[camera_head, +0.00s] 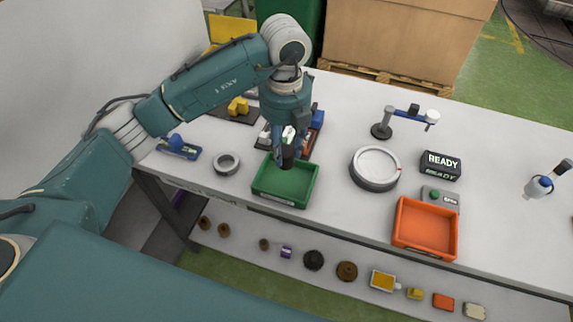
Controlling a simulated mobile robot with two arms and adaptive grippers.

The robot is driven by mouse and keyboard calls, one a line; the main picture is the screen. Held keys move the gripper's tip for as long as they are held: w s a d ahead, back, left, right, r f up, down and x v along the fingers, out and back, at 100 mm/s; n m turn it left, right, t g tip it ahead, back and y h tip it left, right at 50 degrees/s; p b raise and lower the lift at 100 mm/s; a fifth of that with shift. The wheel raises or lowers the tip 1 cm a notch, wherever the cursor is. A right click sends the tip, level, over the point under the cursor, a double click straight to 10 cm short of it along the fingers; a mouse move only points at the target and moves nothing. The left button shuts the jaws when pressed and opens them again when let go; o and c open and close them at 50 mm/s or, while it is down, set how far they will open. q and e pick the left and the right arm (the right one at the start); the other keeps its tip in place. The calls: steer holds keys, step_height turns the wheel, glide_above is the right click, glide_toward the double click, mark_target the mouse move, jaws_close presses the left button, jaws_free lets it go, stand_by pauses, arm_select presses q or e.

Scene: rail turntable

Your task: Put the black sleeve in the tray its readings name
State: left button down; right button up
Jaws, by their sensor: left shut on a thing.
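My left gripper (285,151) reaches down over the green tray (272,196), near its back edge. It is shut on a small dark thing at its fingertips, which looks like the black sleeve (287,164). The fingers and tray partly hide it, and I cannot tell whether it touches the tray floor. The orange tray (425,228) stands empty to the right, near the table's front edge. A round turntable with a pale top (375,165) sits between the trays, also empty. A black display (440,164) reads READY. My right gripper is not in view.
A stand with a blue arm (402,112) rises behind the turntable. A button box (438,195) sits behind the orange tray. A grey ring (226,163) and a blue item (178,147) lie left of the green tray. Several small parts line the lower shelf.

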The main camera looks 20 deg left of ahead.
mark_target(285, 152)
arm_select(q)
step_height(285, 152, down, 3)
steer(key=shift+f+p, duration=0.15)
steer(key=shift+p, duration=0.15)
steer(key=shift+f, duration=0.4)
step_height(285, 152, down, 3)
steer(key=shift+r+p, duration=0.2)
steer(key=shift+p, duration=0.35)
steer(key=shift+f, duration=0.55)
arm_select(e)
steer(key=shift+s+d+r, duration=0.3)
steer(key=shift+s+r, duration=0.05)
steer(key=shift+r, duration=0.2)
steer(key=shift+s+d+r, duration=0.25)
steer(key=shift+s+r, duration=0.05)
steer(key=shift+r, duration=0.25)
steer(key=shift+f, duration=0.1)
arm_select(q)
steer(key=c, duration=1.7)
jaws_free()
steer(key=shift+f, duration=0.2)
steer(key=o, duration=0.4)
steer(key=shift+o, duration=0.2)
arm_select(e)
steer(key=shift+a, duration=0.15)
